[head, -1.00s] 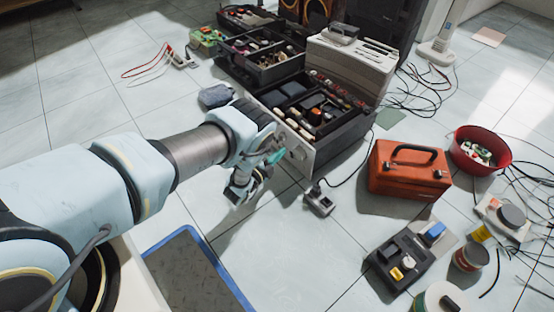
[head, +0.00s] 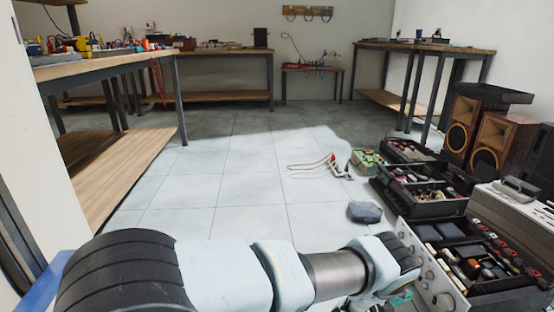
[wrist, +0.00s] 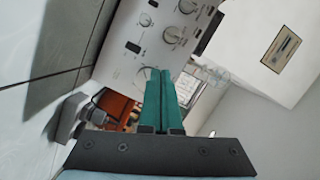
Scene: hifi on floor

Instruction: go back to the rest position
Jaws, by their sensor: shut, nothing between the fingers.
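My gripper shows in the wrist view (wrist: 160,102) with its two green fingers pressed together and nothing between them. In that view it is in front of a white panel with knobs (wrist: 150,45); I cannot tell the gap. In the head view my arm reaches along the bottom toward the right, and its end is beside the same knobbed panel (head: 432,268). The fingers are mostly hidden at the bottom edge there.
Black open bins of parts (head: 425,190) and a grey case (head: 515,210) crowd the right. A dark grey lump (head: 364,212) lies on the floor. Workbenches (head: 110,62) line the left and back. The tiled floor in the middle (head: 225,185) is clear.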

